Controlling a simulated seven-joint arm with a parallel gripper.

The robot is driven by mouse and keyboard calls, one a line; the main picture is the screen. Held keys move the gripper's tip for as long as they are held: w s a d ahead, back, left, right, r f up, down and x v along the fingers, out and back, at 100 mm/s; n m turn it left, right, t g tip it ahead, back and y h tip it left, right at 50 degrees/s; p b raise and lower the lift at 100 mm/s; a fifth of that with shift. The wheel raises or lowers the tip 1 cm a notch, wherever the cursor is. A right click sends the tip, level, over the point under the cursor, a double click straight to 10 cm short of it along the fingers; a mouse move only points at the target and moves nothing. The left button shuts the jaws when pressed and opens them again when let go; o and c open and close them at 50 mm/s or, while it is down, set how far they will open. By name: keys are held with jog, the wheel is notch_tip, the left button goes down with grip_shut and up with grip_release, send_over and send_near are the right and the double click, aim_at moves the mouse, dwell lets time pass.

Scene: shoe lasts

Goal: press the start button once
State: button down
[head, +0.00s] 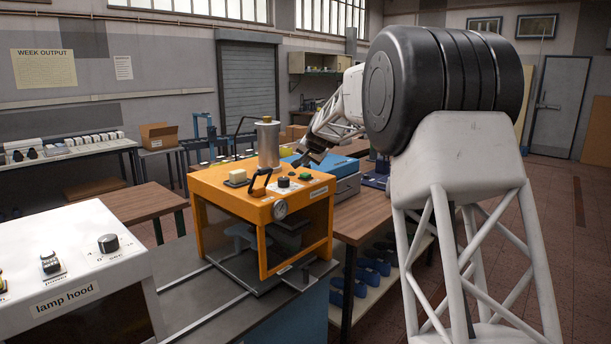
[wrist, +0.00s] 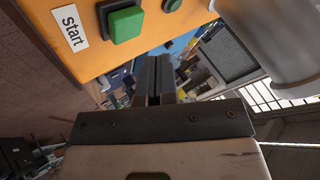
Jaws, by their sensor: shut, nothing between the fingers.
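The green start button (head: 304,178) sits on the top right part of the orange machine (head: 215,211) in the head view. In the wrist view the green button (wrist: 122,22), square on a dark base, is at the upper left, beside a white "Start" label (wrist: 70,27). My gripper (head: 306,161) is above and close to the button side of the machine in the head view. In the wrist view my gripper (wrist: 158,62) is shut and empty, its fingertips below and to the right of the button in the picture, with a visible gap.
On the machine top stand a metal cylinder (head: 268,144), a dark handle (head: 260,183), a black knob (head: 284,182) and a pale yellow block (head: 237,176). A blue case (head: 345,182) lies behind it. A white lamp hood (head: 75,268) is at the left.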

aim_at(307, 174)
jog(key=shift+r, duration=1.85)
jog(key=shift+s, duration=0.15)
